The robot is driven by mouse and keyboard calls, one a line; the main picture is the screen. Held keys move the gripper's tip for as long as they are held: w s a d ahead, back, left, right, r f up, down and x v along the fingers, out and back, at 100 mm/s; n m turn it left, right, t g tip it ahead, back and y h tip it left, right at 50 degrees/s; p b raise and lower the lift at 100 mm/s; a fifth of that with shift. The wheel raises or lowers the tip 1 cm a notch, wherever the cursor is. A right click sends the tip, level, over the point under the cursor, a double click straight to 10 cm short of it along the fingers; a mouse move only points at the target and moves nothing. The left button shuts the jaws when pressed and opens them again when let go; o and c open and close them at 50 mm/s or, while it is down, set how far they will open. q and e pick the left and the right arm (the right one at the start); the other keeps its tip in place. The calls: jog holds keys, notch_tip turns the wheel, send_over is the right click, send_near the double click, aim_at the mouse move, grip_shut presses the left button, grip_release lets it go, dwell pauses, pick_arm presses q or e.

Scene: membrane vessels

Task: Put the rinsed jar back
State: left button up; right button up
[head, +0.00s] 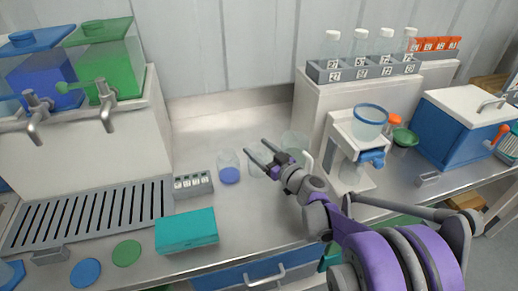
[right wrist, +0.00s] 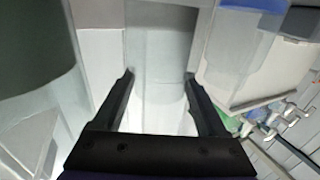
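Three clear jars stand on the grey counter in the head view. One jar (head: 229,174) has blue contents. A second, empty-looking jar (head: 255,170) is directly below and behind my right gripper (head: 256,148). A third clear jar (head: 297,141) stands behind my right wrist, partly hidden. I cannot tell which one is rinsed. My right gripper's two fingers are apart; in the right wrist view (right wrist: 159,76) a pale translucent surface shows between them, and I cannot tell whether they touch it. My left gripper is not in view.
Left are blue and green tanks with taps above a slotted drain (head: 90,215). A small labelled rack (head: 192,184) and teal box (head: 187,230) are nearby. A white dispenser stand (head: 341,127) is close on the right. Labelled bottles stand on a raised shelf (head: 330,90) behind.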

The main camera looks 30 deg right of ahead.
jog(key=shift+r, duration=0.2)
jog(key=shift+s, duration=0.3)
jog(key=s+d, duration=0.1)
jog(key=s, duration=1)
jog(key=shift+s+d, duration=0.15)
jog(key=shift+d, duration=0.25)
